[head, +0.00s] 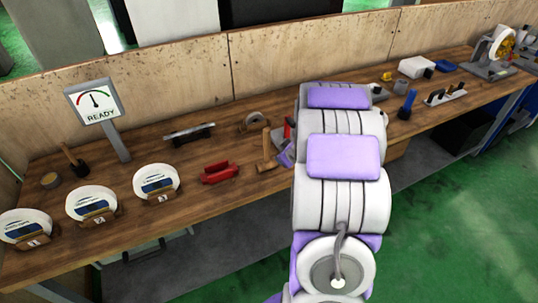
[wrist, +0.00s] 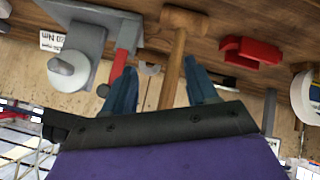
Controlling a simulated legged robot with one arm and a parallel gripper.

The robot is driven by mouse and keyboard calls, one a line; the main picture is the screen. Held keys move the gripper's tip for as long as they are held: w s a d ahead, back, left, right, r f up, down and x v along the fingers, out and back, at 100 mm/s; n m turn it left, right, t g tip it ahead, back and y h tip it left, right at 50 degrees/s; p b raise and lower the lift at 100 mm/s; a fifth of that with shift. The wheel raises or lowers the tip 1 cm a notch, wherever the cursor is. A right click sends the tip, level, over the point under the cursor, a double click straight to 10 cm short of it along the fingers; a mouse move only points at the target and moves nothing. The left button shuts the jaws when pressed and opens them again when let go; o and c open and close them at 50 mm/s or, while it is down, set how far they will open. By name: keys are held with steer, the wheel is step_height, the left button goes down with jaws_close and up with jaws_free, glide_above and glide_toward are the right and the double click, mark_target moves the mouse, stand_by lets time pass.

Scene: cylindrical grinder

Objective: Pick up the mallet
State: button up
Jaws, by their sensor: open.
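The wooden mallet (head: 267,146) lies on the workbench just left of my arm in the head view. Its head points toward the bench's front edge and its handle toward the back. In the wrist view the mallet's head (wrist: 186,20) is at the top, and its handle runs down between my gripper's fingers. My gripper (wrist: 158,66) is open, with one blue finger on each side of the handle. I see no clear contact with either finger. In the head view my arm hides most of the gripper.
A red tool (head: 220,173) lies left of the mallet. A grey device with a red lever (wrist: 118,72) stands close on the other side. A wooden backboard (head: 300,55) runs behind the bench.

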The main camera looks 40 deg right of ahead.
steer(key=d+f, duration=0.1)
steer(key=t+y+p, duration=0.5)
steer(key=t, duration=0.5)
glide_toward(269, 144)
steer(key=w, duration=0.2)
steer(key=w+b, duration=0.1)
steer(key=w, duration=0.3)
steer(key=shift+a+r+b, duration=0.2)
steer(key=shift+r+b, duration=0.15)
steer(key=shift+w+a, duration=0.2)
steer(key=shift+w, duration=0.05)
steer(key=w, duration=0.2)
steer(key=w+b, duration=0.1)
steer(key=w, duration=0.1)
steer(key=shift+d+f, duration=0.15)
steer(key=shift+f, duration=0.1)
steer(key=shift+w+m, duration=0.3)
steer(key=shift+w, duration=0.2)
steer(key=shift+c, duration=0.2)
